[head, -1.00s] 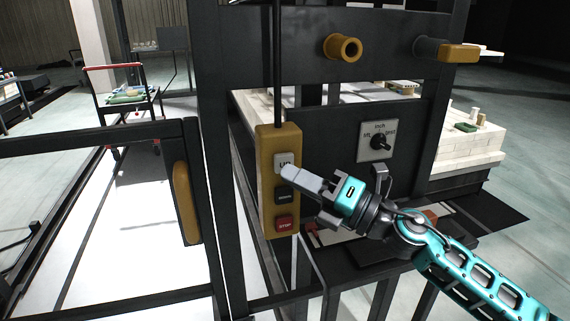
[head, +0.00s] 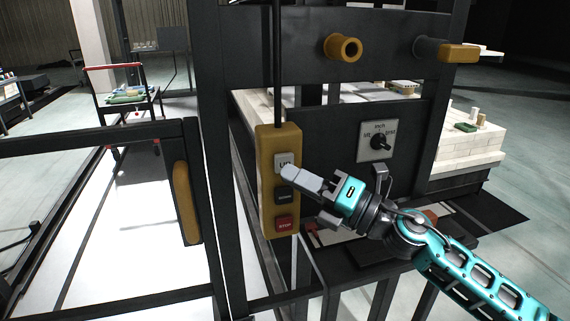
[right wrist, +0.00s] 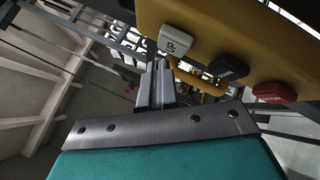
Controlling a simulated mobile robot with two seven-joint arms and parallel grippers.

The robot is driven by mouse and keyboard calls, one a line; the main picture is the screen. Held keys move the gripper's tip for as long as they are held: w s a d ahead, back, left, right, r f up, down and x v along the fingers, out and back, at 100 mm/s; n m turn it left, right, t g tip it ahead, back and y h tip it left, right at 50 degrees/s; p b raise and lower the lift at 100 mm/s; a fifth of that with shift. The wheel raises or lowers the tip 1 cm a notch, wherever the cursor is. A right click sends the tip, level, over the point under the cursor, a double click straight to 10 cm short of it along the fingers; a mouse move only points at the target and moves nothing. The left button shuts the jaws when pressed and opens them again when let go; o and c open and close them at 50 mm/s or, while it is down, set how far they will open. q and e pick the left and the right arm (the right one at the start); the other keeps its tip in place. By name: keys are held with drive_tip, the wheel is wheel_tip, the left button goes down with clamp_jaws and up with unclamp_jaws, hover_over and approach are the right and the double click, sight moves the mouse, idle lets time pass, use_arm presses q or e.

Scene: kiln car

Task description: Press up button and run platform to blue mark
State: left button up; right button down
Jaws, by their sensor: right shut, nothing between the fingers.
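A yellow hanging control box (head: 265,213) carries a pale UP button (head: 283,159), a dark button (head: 282,196) below it and a red STOP button (head: 284,223). My right gripper (head: 287,172) is shut and empty, its fingertips at the lower edge of the UP button. In the right wrist view, the UP button (right wrist: 173,41) is just past the fingertips (right wrist: 158,66); I cannot tell whether they touch. My left gripper is out of view. I see no blue mark, and I cannot make out the platform for certain.
A selector knob (head: 380,142) sits on the dark frame right of the box. Pale bricks (head: 464,151) are stacked behind the frame. A yellow-handled gate (head: 186,203) stands at left, and a red-handled trolley (head: 128,101) is farther back.

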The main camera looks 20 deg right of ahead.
idle(0.4)
drive_tip(key=shift+w, duration=0.4)
